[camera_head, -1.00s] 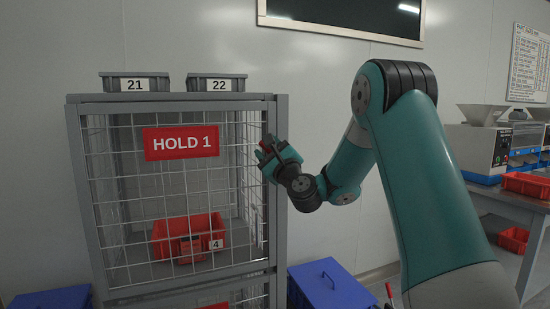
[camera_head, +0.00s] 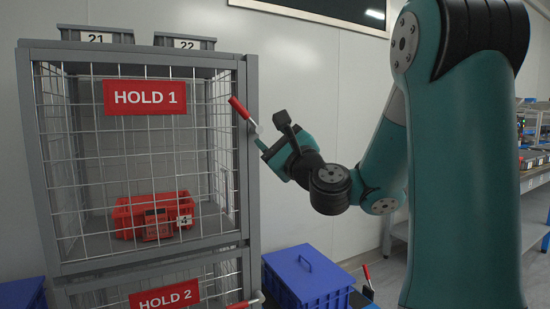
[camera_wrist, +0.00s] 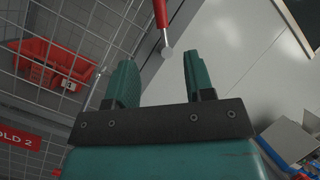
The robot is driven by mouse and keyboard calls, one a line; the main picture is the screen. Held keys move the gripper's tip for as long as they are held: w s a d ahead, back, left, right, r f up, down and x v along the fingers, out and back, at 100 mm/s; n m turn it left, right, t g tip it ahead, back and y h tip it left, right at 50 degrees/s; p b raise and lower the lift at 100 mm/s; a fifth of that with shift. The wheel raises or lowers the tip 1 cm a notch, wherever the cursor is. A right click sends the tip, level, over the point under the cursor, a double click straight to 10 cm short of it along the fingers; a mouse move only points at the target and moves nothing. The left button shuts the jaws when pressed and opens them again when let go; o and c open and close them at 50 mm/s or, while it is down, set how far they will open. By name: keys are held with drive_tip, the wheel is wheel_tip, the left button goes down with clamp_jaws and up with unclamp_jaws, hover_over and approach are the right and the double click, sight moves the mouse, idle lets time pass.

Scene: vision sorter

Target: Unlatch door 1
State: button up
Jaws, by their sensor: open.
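Door 1 is a wire-mesh cage door (camera_head: 90,160) with a red HOLD 1 sign (camera_head: 145,97). It looks closed against its grey frame. Its latch has a red handle (camera_head: 239,108) at the right edge, tilted up and to the left from a round metal pivot. My gripper (camera_head: 272,133) is open and empty, just below and right of the handle. In the wrist view the red handle (camera_wrist: 160,12) and its pivot end (camera_wrist: 167,52) show ahead, between the lines of my two fingers (camera_wrist: 159,60); neither finger visibly touches it.
A red bin (camera_head: 125,215) labelled 4 sits inside the cage. Grey bins 21 (camera_head: 97,36) and 22 (camera_head: 185,41) stand on top. Door 2 with its HOLD 2 sign (camera_head: 165,297) is below. A blue lidded box (camera_head: 305,278) stands at the lower right.

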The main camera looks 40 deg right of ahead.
drive_tip(key=shift+s+f, duration=0.15)
drive_tip(key=shift+s, duration=0.25)
drive_tip(key=shift+c, duration=0.5)
